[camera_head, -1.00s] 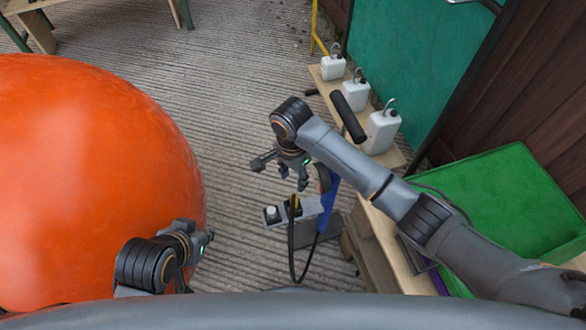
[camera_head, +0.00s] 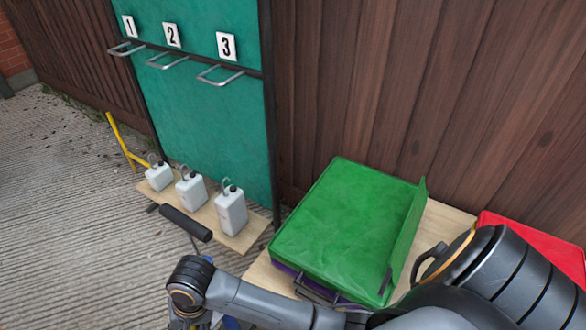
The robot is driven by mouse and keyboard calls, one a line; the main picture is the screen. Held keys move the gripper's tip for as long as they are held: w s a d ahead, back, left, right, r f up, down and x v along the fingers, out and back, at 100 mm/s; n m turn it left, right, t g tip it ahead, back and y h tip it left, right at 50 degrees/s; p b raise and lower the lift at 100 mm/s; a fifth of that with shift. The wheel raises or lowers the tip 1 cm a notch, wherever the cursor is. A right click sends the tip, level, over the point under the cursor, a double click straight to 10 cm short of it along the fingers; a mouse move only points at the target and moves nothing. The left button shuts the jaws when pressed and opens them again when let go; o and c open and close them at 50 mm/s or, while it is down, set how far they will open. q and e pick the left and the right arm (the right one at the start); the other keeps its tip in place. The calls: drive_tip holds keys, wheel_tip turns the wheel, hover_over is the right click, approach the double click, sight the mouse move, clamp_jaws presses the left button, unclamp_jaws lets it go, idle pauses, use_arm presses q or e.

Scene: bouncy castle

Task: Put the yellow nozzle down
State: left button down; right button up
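No yellow nozzle can be made out in the head view. My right arm reaches in from the lower right, and its dark wrist joint is at the bottom edge. Only the top of my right gripper (camera_head: 183,321) shows below that wrist; its fingertips are cut off by the frame, so I cannot see whether it is open or holds anything. My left gripper is out of view.
A black bar handle (camera_head: 186,223) is nearby. A green case (camera_head: 345,230) lies on a wooden table, a red one (camera_head: 530,242) at right. Open ground is at left.

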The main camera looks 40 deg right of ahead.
drive_tip(key=s+d+r+n+t+h, duration=0.1)
drive_tip(key=s+d+r+n, duration=0.1)
drive_tip(key=s+d, duration=0.4)
drive_tip(key=s+d+r+n+t+h, duration=0.1)
drive_tip(key=s+d, duration=0.5)
drive_tip(key=d, duration=0.7)
drive_tip(key=r+n+t, duration=0.1)
drive_tip(key=n, duration=0.1)
drive_tip(key=shift+d+n+h, duration=0.3)
